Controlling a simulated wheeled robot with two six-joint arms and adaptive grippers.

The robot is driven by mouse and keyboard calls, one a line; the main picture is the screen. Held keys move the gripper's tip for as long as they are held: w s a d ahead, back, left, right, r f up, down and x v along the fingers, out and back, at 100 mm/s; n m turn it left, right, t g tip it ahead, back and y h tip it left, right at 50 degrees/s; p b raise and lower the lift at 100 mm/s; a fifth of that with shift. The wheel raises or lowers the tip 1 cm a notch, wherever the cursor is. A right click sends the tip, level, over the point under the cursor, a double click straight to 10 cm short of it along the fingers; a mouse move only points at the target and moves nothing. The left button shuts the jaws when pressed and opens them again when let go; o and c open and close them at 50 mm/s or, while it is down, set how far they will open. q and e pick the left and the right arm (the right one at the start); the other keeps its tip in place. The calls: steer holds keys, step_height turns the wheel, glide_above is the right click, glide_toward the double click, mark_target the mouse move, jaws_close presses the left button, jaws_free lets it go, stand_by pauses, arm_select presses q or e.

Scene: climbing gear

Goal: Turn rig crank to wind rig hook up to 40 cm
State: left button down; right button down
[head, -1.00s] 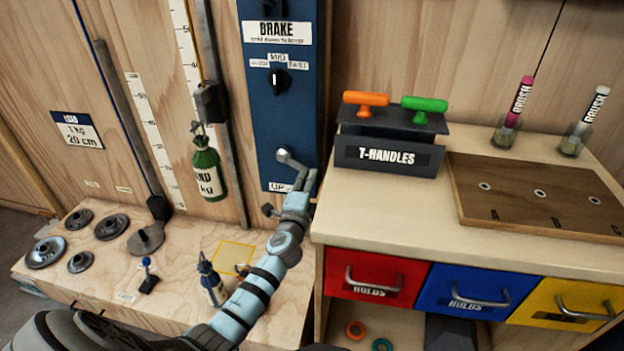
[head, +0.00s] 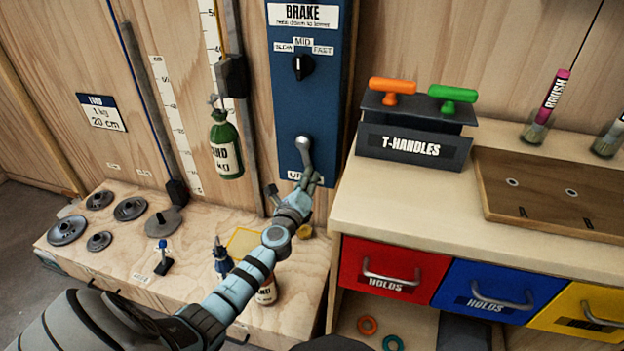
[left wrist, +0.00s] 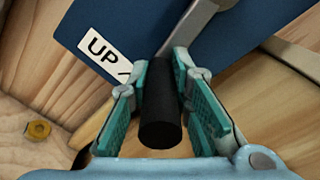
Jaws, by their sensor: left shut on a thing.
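The rig crank is on the lower part of the blue brake panel (head: 313,100); its grey arm (head: 305,153) points down from the hub. My left gripper (head: 305,185) is at the crank's lower end. In the left wrist view the black crank handle (left wrist: 160,118) sits between the teal finger pads, and the gripper (left wrist: 165,100) is shut on it. The rig hook (head: 214,100) hangs from a dark block beside a white scale and carries a green bottle-shaped weight (head: 225,148). My right gripper is not in view.
An UP label (left wrist: 103,47) is at the panel's foot. Several grey discs (head: 130,208) lie on the low wooden bench (head: 190,275). A T-handles rack (head: 412,142) stands right of the panel, on a cabinet with a red drawer (head: 385,270). A brass nut (left wrist: 38,129) lies nearby.

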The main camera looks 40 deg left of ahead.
arm_select(q)
steer(key=shift+a+r+m, duration=0.25)
steer(key=shift+a+m, duration=0.05)
steer(key=shift+a, duration=0.05)
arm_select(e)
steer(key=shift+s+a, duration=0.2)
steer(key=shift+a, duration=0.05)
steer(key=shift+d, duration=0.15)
arm_select(q)
steer(key=c, duration=1.4)
jaws_free()
steer(key=shift+a, duration=0.1)
steer(key=shift+c, duration=0.2)
steer(key=shift+r, duration=0.1)
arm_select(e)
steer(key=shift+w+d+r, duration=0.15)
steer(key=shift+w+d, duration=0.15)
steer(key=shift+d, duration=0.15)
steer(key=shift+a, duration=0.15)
